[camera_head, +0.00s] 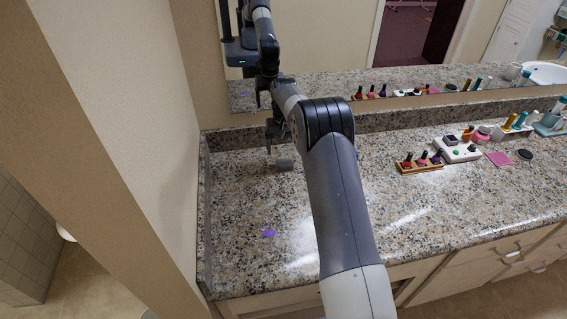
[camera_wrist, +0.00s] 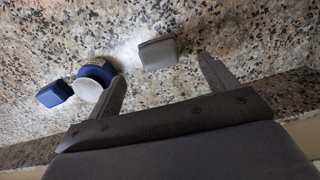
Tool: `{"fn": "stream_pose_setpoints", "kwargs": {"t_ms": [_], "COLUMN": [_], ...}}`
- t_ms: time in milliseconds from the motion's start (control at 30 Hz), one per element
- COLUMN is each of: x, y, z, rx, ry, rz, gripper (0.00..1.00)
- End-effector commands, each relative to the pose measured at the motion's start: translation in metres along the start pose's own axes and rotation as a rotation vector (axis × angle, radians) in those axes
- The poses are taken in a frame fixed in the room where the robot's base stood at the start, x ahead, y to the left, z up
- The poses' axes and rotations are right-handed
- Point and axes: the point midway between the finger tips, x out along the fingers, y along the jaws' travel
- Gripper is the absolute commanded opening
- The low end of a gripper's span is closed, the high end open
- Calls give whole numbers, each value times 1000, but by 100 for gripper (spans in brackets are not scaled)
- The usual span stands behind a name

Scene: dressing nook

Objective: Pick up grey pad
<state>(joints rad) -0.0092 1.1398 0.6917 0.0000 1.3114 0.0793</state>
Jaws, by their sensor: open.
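A small grey pad (camera_wrist: 158,52), block-like, lies on the speckled granite counter in the wrist view, ahead of and between my two fingertips. In the head view a small grey piece (camera_head: 285,164), apparently the same pad, lies at the left end of the counter, just below my gripper. My gripper (camera_wrist: 163,68) is open and empty, with its fingers spread to either side of the pad and apart from it. In the head view my gripper (camera_head: 271,143) points down near the back wall, partly hidden by my arm.
A blue jar and white round piece (camera_wrist: 90,82) sit beside my left finger; a dark blue block (camera_wrist: 54,93) lies further left. A purple patch (camera_head: 268,233) lies towards the front. A wooden bottle rack (camera_head: 420,167) stands right. The front-left counter is mostly clear.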

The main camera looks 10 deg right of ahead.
Motion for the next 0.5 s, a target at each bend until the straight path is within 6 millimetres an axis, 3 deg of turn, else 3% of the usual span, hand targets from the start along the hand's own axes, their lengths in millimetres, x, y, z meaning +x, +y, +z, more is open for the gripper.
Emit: {"fn": "stream_pose_setpoints", "kwargs": {"t_ms": [500], "x": [56], "y": [4], "z": [-5], "rx": [0], "ry": [-2], "rz": [0], "gripper": [82]}}
